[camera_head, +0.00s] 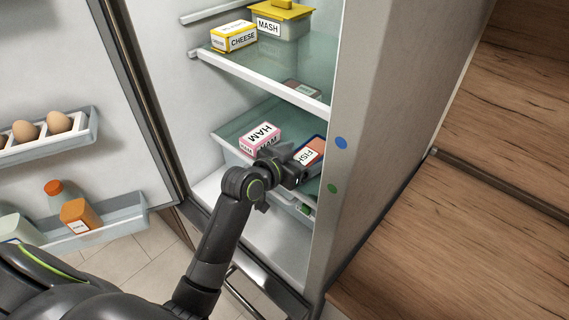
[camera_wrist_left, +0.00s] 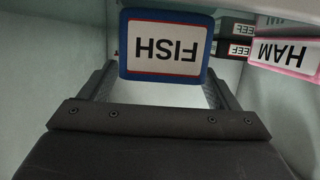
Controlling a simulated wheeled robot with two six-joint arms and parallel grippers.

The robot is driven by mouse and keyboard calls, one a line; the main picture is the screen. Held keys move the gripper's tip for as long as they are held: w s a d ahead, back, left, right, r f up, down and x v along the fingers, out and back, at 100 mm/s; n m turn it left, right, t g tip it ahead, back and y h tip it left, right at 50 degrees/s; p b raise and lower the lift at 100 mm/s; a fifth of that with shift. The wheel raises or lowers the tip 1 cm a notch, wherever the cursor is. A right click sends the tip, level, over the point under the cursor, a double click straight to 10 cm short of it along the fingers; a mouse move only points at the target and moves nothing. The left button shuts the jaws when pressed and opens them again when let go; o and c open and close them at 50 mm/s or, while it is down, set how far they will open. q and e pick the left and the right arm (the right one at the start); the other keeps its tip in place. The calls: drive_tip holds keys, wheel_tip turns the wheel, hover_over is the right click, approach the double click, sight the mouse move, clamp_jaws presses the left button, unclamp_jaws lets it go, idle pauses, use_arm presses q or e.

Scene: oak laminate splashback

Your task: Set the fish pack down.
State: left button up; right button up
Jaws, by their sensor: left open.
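The fish pack (camera_head: 313,149), blue-edged with a white FISH label, is at the right side of the fridge's lower glass shelf (camera_head: 232,127), beside the pink ham pack (camera_head: 262,137). In the left wrist view the fish pack (camera_wrist_left: 165,47) is straight ahead, between and beyond the finger ends. My left gripper (camera_head: 296,165) reaches in at the shelf front. Its two fingers (camera_wrist_left: 160,88) are spread apart, with a gap showing beside the pack. The underside of the pack is hidden, so its contact with the shelf cannot be seen. My right gripper is not in view.
The ham pack stands close to the left. Dark beef packs (camera_wrist_left: 236,38) lie farther back. The upper shelf (camera_head: 262,75) holds a cheese pack (camera_head: 234,37) and a mash tub (camera_head: 281,22). The fridge side wall is close on the right; the open door with eggs (camera_head: 40,128) is left.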

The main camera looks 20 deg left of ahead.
use_arm(q)
drive_tip(key=b+v, duration=0.1)
drive_tip(key=v, duration=1)
drive_tip(key=shift+s+a, duration=0.1)
drive_tip(key=shift+s, duration=0.1)
drive_tip(key=s+a+f+n+g+y, duration=0.2)
drive_tip(key=s+a+f+g, duration=0.1)
drive_tip(key=s+f, duration=0.4)
drive_tip(key=s+a+f+n+g+y, duration=0.1)
drive_tip(key=s+a+f+g+y, duration=0.25)
drive_tip(key=s+f, duration=0.45)
drive_tip(key=s+a+f+n+g+y, duration=0.1)
drive_tip(key=s+a+f+n+g, duration=0.2)
drive_tip(key=s, duration=0.7)
wheel_tip(320, 180, down, 26)
drive_tip(key=a+m+g+b, duration=0.1)
drive_tip(key=a+g, duration=0.1)
drive_tip(key=s+d+f+g, duration=0.1)
drive_tip(key=s+d+f, duration=0.1)
drive_tip(key=s+f, duration=1.3)
drive_tip(key=shift+f, duration=0.4)
